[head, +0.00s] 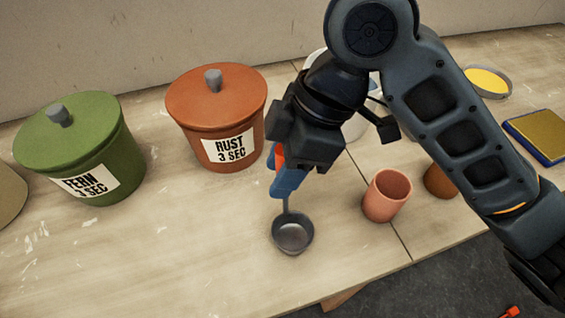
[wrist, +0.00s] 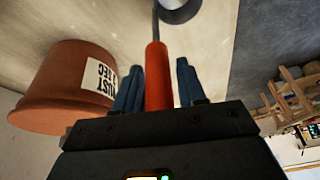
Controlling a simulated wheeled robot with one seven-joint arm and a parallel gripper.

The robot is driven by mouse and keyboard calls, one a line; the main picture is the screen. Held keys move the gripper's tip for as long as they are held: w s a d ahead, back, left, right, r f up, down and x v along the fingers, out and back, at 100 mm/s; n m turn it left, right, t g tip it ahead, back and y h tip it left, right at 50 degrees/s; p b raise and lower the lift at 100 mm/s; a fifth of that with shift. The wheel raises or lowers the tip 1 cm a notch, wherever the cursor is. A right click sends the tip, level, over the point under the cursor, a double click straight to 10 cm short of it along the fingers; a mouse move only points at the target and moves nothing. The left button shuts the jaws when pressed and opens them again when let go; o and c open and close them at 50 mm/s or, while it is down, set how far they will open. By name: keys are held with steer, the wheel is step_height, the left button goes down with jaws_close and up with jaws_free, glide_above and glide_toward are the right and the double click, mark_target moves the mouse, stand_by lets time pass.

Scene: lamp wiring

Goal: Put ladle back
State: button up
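The ladle has a dark grey bowl (head: 293,233), a thin grey stem and an orange-red handle (wrist: 158,75). My gripper (head: 287,182) has blue fingers and points down in front of the rust pot. In the wrist view the handle lies between the two fingers (wrist: 158,85), running along them. The ladle hangs below the fingers, bowl down with its opening up, so my gripper appears shut on the handle. Whether the bowl touches the table is hard to tell.
A lidded rust pot (head: 216,115) labelled "RUST 3 SEC" and a green pot (head: 80,150) labelled "FERN 3 SEC" stand behind. A pink cup (head: 386,195) is right of the ladle, a brown cup (head: 438,182) beyond. A white vessel is mostly hidden by my arm. The front left table is clear.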

steer(key=shift+o, duration=1.4)
steer(key=shift+r, duration=0.1)
steer(key=v, duration=1.2)
